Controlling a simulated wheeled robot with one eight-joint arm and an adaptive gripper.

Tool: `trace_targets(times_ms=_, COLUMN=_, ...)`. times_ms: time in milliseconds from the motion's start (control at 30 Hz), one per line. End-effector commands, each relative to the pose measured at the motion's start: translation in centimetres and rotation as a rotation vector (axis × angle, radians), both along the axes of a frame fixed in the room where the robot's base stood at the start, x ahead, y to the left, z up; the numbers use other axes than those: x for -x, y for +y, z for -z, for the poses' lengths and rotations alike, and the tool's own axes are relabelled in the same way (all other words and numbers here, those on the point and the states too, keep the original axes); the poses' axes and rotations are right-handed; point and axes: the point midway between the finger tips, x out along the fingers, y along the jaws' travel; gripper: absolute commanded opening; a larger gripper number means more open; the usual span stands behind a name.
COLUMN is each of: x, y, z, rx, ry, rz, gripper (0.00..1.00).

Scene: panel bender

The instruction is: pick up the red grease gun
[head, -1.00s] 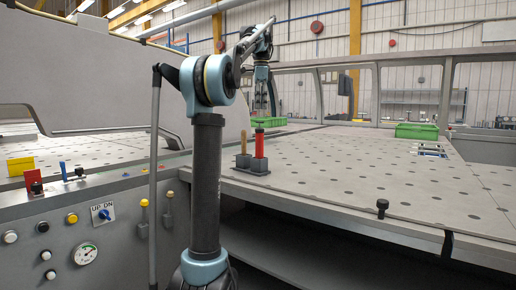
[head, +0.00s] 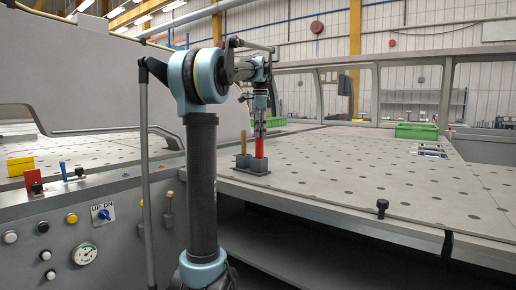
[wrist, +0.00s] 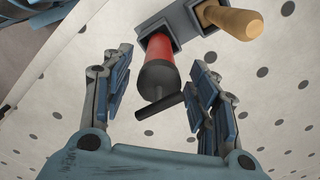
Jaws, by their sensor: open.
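The red grease gun (head: 260,148) stands upright in a dark grey holder (head: 258,170) near the edge of the perforated table. My gripper (head: 259,126) is above it, pointing down, and seems to hide its top. In the wrist view the red grease gun (wrist: 160,62) shows its dark cap and black cross handle, which lie between the two spread fingers of my gripper (wrist: 160,95). The fingers are open, with a gap on each side of the gun. A wooden-handled tool (wrist: 232,20) stands beside it in the same holder.
The perforated table (head: 350,175) is mostly clear around the holder. A green crate (head: 416,131) stands at its back right. A black knob (head: 382,205) stands at the table's front edge. A control panel (head: 90,225) with buttons is at the left.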

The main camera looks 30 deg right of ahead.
Motion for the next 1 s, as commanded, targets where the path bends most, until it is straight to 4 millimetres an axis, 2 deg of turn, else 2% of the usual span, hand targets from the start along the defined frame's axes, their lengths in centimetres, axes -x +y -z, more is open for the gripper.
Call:
trace_targets(times_ms=100, x=-0.2, y=0.2, z=1.7, rx=0.0, ry=0.0, rz=-0.001, gripper=0.54)
trace_targets(times_ms=233, x=-0.1, y=0.2, z=3.1, rx=0.0, ry=0.0, rz=0.0, gripper=0.54)
trace_targets(times_ms=567, x=-0.1, y=0.2, z=3.7, rx=0.0, ry=0.0, rz=-0.001, gripper=0.54)
trace_targets(times_ms=800, x=-0.2, y=0.2, z=3.7, rx=0.0, ry=0.0, rz=-0.001, gripper=0.02)
trace_targets(times_ms=1000, x=-0.2, y=0.2, z=3.7, rx=0.0, ry=0.0, rz=-0.001, gripper=0.0)
